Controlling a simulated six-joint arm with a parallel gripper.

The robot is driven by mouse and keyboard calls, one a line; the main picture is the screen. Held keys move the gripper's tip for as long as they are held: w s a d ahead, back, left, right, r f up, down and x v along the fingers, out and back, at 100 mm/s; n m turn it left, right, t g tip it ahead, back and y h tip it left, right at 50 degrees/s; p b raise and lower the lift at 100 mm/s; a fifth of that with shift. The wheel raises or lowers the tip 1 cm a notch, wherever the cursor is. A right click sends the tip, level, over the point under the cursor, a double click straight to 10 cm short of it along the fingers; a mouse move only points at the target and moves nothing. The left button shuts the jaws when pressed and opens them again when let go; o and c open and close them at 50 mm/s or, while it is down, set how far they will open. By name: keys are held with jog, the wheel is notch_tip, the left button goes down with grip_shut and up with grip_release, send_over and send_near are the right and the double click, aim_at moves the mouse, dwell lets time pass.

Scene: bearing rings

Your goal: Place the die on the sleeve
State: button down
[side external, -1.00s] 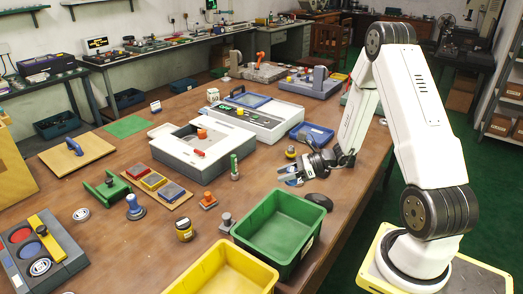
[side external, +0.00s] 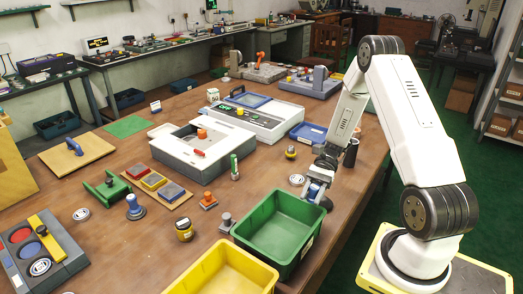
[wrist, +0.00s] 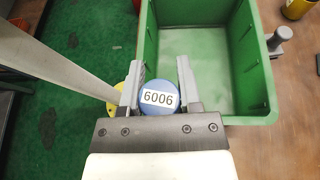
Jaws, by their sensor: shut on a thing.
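My gripper (side external: 314,192) is low at the right end of the green bin, near the table edge. In the wrist view its two fingers (wrist: 158,88) are closed around a blue round piece marked 6006 (wrist: 160,104). The blue piece also shows small and partly covered in the side view (side external: 313,187). I cannot tell from its look whether this piece is the die or the sleeve. A blue knobbed piece on a round base (side external: 134,207) and a green upright piece (side external: 235,168) stand on the table farther left. No other die or sleeve is clearly identifiable.
The green bin (side external: 257,232) stands right beside my gripper, with a yellow bin (side external: 200,262) in front.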

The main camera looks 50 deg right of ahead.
jog(key=s+d+r+n+g+h, duration=0.2)
jog(key=s+d+n+g+h, duration=0.8)
jog(key=d+n+g+h, duration=0.4)
jog(key=w+d+r+n+t+h, duration=0.2)
jog(key=d+r+n+t+h, duration=0.2)
jog(key=d+n, duration=0.3)
jog(key=w+d+r+n+t+h, duration=0.1)
jog(key=d+r+n+t+h, duration=0.3)
jog(key=d+r+n+h, duration=0.3)
jog(key=d+n, duration=0.1)
jog(key=d, duration=0.2)
jog(key=shift+w+d, duration=0.3)
jog(key=shift+w, duration=0.05)
jog(key=shift+d, duration=0.1)
